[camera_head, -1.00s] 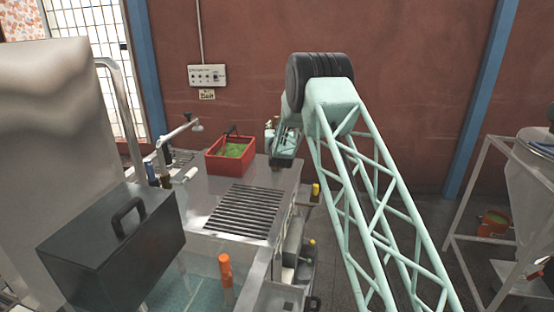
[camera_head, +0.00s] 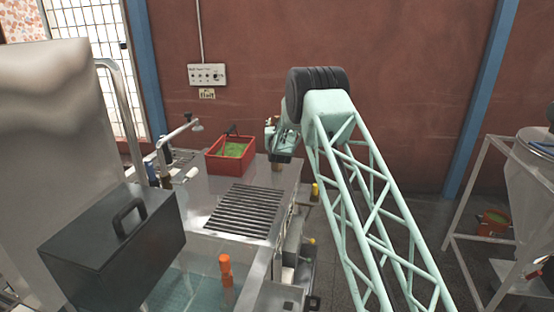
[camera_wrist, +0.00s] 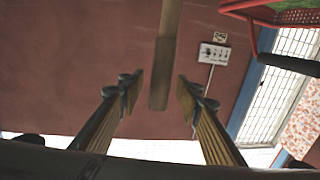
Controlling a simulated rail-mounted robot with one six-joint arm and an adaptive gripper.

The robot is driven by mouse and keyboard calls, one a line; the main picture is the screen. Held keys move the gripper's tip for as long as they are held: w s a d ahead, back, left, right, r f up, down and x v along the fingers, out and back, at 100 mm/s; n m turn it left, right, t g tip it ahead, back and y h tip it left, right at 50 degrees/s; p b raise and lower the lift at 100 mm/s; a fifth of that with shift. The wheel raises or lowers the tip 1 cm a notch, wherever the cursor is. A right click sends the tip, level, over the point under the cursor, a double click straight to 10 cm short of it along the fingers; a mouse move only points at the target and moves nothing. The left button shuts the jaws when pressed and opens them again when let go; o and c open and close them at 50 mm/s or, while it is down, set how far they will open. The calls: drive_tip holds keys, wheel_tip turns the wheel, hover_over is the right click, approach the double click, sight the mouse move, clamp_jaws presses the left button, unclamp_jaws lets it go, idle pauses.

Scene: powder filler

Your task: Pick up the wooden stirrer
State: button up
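The wooden stirrer (camera_wrist: 164,60) shows in the wrist view as a flat brown bar coming down from the top edge. Its blunt lower end lies between the two fingers in the picture. My gripper (camera_wrist: 159,90) is open, with one finger on each side of the stirrer and visible gaps on both sides. How far the stirrer is from the fingertips in depth is hard to tell.
A red crate (camera_head: 222,163) with green contents and a dark handle stands left of my wrist; the wrist view also shows the crate (camera_wrist: 252,38). A slotted grate (camera_head: 243,211) lies nearer. A black box (camera_head: 95,262) and orange-capped item (camera_head: 226,268) are in front.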

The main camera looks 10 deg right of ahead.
drive_tip(key=shift+c, duration=0.5)
drive_tip(key=c, duration=0.8)
drive_tip(key=shift+r, duration=0.1)
drive_tip(key=shift+r, duration=0.1)
drive_tip(key=shift+r, duration=1.75)
drive_tip(key=s+a+r+b, duration=0.1)
drive_tip(key=s+a+b, duration=0.1)
drive_tip(key=s, duration=1.3)
drive_tip(key=shift+s+a, duration=0.15)
drive_tip(key=shift+s, duration=0.25)
drive_tip(key=shift+r, duration=0.15)
